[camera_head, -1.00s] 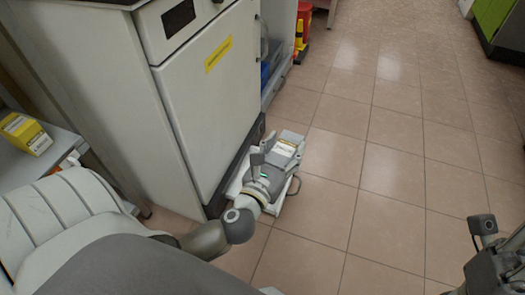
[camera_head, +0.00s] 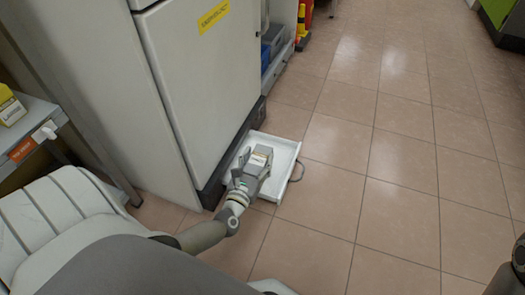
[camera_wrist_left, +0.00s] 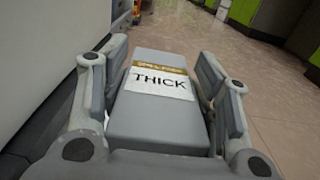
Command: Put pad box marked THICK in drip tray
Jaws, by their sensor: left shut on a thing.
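The pad box (camera_wrist_left: 160,95) is a grey block with a white label reading THICK and a tan band, seen close up in the left wrist view. My left gripper (camera_head: 256,166) is shut on it, one finger on each side. In the head view the box (camera_head: 262,157) appears over the white drip tray (camera_head: 286,150) on the floor. I cannot tell whether the box touches the tray's bottom. The gripper and box hide part of the tray. A dark piece of my right arm or gripper (camera_head: 517,262) shows at the right edge, with its fingers not clear.
A tall white cabinet (camera_head: 195,90) stands right beside the tray on the left. A grey side table (camera_head: 40,115) with a yellow box (camera_head: 10,106) is at far left. Blue bins (camera_head: 272,42) sit on a shelf behind. The tiled floor to the right is clear.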

